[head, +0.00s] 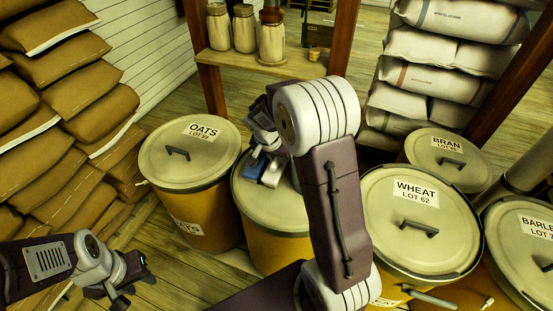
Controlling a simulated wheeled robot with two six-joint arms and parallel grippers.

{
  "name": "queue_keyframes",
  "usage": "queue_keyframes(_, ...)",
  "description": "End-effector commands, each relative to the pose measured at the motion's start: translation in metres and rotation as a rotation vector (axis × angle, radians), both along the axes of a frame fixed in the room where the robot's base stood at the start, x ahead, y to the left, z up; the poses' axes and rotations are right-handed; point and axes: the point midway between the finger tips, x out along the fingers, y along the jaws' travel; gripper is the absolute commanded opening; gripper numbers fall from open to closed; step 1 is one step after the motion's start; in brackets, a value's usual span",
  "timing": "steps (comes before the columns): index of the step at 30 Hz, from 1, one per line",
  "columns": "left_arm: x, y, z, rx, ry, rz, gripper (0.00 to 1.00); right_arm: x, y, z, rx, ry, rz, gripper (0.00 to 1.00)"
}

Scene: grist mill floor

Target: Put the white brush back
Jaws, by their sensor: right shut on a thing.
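My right gripper (262,152) is over the lid of the middle bin, largely hidden behind its own arm. It is shut on a small white thing (273,173), which looks like the white brush. A blue block (253,166) shows right beside the white thing at the lid's back left. I cannot tell whether the white thing touches the lid. My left gripper (136,288) is low at the lower left, over the floor, with its dark fingers apart and empty.
Lidded bins surround the middle bin (262,215): OATS (190,160), WHEAT (421,235), BRAN (447,170) and another at right (527,270). A wooden shelf (280,67) with jars stands behind. Brown sacks (75,100) are stacked left, white sacks (445,55) back right.

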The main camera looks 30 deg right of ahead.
Motion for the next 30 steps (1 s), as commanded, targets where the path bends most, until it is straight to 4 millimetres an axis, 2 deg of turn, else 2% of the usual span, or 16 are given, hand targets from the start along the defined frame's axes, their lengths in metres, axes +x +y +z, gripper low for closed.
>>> queue_keyframes(11,0.000,0.000,-0.007,0.000,0.000,0.000,0.36,0.001,0.000,-0.007,0.000,-0.003,0.000,0.00)
queue_keyframes(12,0.000,0.000,-0.005,0.000,0.000,0.000,0.36,0.000,0.000,-0.006,0.001,-0.002,0.000,0.31)
queue_keyframes(13,0.000,0.000,-0.004,0.000,0.000,0.000,0.36,0.000,0.000,-0.005,0.001,-0.002,0.000,0.39)
queue_keyframes(14,0.000,0.000,-0.004,0.000,0.000,0.000,0.36,0.000,0.000,-0.006,0.000,-0.002,-0.001,0.42)
queue_keyframes(20,0.000,0.000,-0.004,0.000,0.000,0.000,0.36,0.000,0.000,-0.006,0.000,-0.002,-0.001,0.42)
queue_keyframes(23,0.000,0.000,0.002,0.000,0.000,0.000,0.36,0.000,0.000,0.001,0.000,-0.002,-0.001,0.42)
queue_keyframes(26,0.000,0.000,0.005,0.000,0.000,0.000,0.36,-0.003,0.005,0.017,0.000,-0.006,0.001,0.42)
queue_keyframes(30,0.000,0.000,0.014,0.000,0.000,0.000,0.36,-0.012,0.017,0.052,0.001,-0.007,0.001,0.42)
